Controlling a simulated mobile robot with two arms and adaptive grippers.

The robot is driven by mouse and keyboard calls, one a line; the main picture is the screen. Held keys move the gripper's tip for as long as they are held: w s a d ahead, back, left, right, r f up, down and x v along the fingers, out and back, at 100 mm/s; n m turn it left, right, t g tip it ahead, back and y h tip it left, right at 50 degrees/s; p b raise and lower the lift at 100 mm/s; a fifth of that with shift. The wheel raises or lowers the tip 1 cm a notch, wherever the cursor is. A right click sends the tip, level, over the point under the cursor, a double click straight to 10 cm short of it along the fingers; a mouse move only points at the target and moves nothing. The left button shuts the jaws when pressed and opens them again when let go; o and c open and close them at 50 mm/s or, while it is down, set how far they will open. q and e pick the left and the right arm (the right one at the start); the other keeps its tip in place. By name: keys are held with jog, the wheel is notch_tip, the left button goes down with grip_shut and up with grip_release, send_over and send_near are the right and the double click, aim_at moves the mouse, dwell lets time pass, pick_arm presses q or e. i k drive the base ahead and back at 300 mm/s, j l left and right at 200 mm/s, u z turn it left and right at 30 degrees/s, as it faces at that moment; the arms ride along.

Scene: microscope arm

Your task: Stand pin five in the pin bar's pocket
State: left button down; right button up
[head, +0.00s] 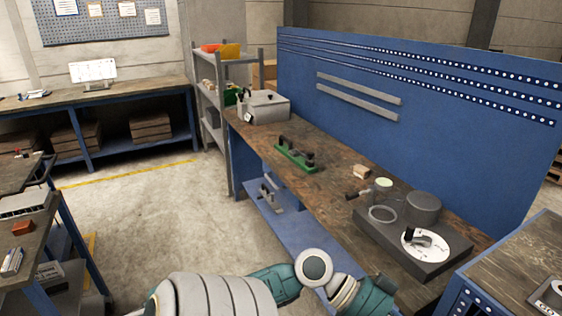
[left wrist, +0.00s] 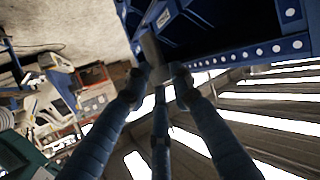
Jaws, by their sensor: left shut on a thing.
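A green bar (head: 293,157), which looks like the pin bar, lies on the brown workbench (head: 335,184) with dark upright pieces on it. Its pockets are too small to make out. My left gripper (left wrist: 158,80) is shut on a grey pin-like thing (left wrist: 151,48), which sticks out beyond the fingertips. I cannot tell whether it is pin five. In the head view my left arm comes in along the bottom; its gripper is not visible there. My right gripper is in neither view.
A dark base (head: 445,258) with a white dial (head: 422,243) stands at the bench's near end, beside a grey cylinder (head: 422,208). A wooden block (head: 361,172) lies nearby. A grey box (head: 266,107) stands at the far end. A blue panel (head: 430,145) backs the bench.

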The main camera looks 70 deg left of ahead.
aim_at(294, 155)
jog(key=i+j+u, duration=0.15)
jog(key=j+u, duration=0.15)
jog(key=j, duration=0.15)
jog(key=i+j+u, duration=0.25)
jog(key=j, duration=0.15)
jog(key=i+j+u, duration=0.15)
jog(key=j+u, duration=0.15)
jog(key=i+j, duration=0.3)
jog(key=j, duration=0.15)
jog(key=i+j, duration=0.3)
jog(key=j, duration=0.15)
jog(key=i+j+u, duration=0.1)
jog(key=i+j, duration=0.25)
jog(key=j, duration=0.1)
